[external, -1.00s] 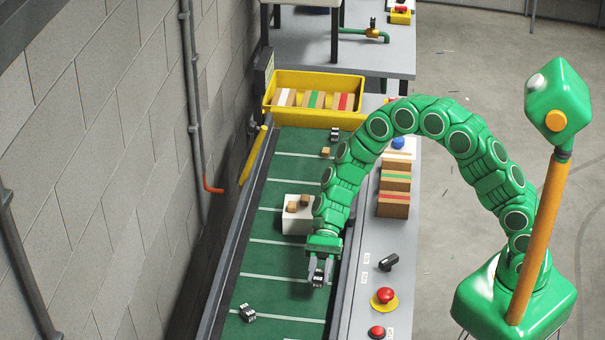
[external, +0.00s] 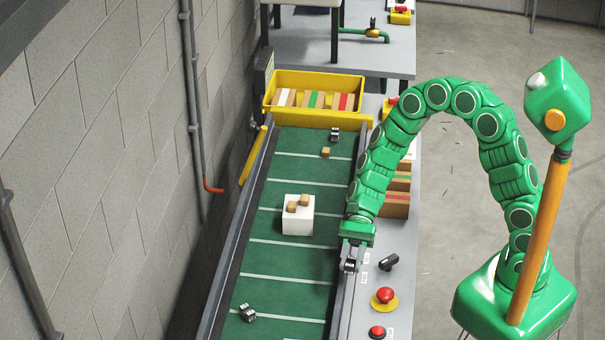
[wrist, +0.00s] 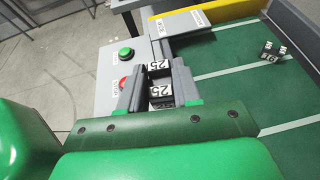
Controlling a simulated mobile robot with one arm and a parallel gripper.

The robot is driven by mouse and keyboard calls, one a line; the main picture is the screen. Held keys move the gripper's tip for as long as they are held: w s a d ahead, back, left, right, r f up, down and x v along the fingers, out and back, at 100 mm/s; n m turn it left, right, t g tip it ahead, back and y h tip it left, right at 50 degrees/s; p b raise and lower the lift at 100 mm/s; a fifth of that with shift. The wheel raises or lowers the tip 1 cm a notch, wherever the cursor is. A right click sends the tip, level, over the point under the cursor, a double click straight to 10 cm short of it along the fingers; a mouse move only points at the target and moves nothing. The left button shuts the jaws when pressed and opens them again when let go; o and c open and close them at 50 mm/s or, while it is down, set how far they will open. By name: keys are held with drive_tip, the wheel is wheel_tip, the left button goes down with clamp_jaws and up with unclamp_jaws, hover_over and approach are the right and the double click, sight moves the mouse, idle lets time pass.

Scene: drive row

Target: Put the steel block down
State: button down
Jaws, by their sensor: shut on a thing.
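My gripper (external: 350,258) is shut on a dark steel block (external: 350,266) with white labels. In the wrist view the block (wrist: 161,92) sits between the two grey fingers and shows "25" on its labels. In the external view gripper and block appear over the belt's right rail, beside the control panel (external: 362,310). I cannot tell whether the block touches anything below. A similar dark block (external: 247,313) lies on the green belt (external: 285,287) at the near left and also shows in the wrist view (wrist: 271,52). Another (external: 335,134) lies at the belt's far end.
A white box (external: 297,224) on the belt bears two small wooden cubes (external: 304,200). Another wooden cube (external: 325,152) lies farther back. A yellow bin (external: 315,118) stands at the far end.

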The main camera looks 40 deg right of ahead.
drive_tip(key=w+a+r+m+t+y, duration=0.1)
drive_tip(key=w+a+m+t+y, duration=0.2)
drive_tip(key=w+a+m+t, duration=0.4)
drive_tip(key=t, duration=0.1)
hover_over(258, 285)
drive_tip(key=s, duration=0.1)
drive_tip(key=shift+m, duration=0.4)
drive_tip(key=f, duration=0.9)
drive_tip(key=shift+s+d+f, duration=0.1)
drive_tip(key=shift+d+f, duration=0.05)
drive_tip(key=shift+d, duration=0.25)
drive_tip(key=shift+w+a+f, duration=0.4)
drive_tip(key=shift+w+f, duration=0.1)
drive_tip(key=shift+f, duration=0.05)
drive_tip(key=shift+w+a+f, duration=0.1)
drive_tip(key=shift+a+f, duration=0.05)
drive_tip(key=shift+f, duration=1.6)
drive_tip(key=shift+f, duration=0.1)
drive_tip(key=c, duration=0.8)
unclamp_jaws()
